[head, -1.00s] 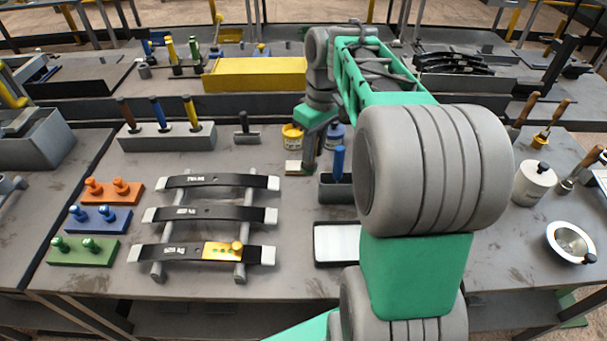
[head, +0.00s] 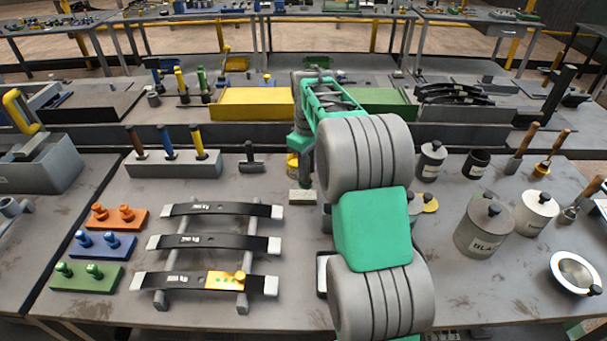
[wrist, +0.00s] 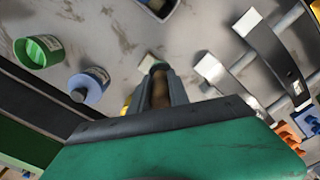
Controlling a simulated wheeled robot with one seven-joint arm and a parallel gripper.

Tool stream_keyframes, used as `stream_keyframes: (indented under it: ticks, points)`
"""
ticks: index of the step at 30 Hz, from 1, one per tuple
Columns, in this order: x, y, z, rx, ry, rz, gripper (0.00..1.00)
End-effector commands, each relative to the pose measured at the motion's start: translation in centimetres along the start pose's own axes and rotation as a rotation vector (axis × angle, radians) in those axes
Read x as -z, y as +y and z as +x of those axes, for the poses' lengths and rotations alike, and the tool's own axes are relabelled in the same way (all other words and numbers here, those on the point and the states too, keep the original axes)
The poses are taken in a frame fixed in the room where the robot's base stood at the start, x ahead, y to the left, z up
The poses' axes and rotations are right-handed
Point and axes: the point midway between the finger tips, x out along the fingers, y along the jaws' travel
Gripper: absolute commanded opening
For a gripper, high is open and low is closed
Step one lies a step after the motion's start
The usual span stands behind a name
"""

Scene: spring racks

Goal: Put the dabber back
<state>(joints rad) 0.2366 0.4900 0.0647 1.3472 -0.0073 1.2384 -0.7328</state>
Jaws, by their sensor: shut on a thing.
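The dark holder and the pale tray are mostly hidden behind my arm.
Left of my arm is a rack with several black leaf springs (head: 215,242). Behind it stand a handle block (head: 171,171) and a small hammer (head: 250,160). To the right are a large lidded pot (head: 484,228), a white pot (head: 535,212) and a bowl (head: 576,272).

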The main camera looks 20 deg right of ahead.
Motion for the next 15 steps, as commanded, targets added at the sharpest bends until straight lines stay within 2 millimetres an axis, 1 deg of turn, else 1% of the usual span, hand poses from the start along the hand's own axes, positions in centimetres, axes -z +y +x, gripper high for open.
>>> stream_keyframes:
  ticks: [3, 10, 15]
  points:
    - [1.2, 0.7, 1.6, 0.001, -0.001, 0.000, 0.00]
    - [2.6, 1.6, 3.5, 0.000, 0.000, 0.001, 0.00]
    - [2.5, 1.5, 6.0, 0.001, -0.001, 0.001, 0.00]
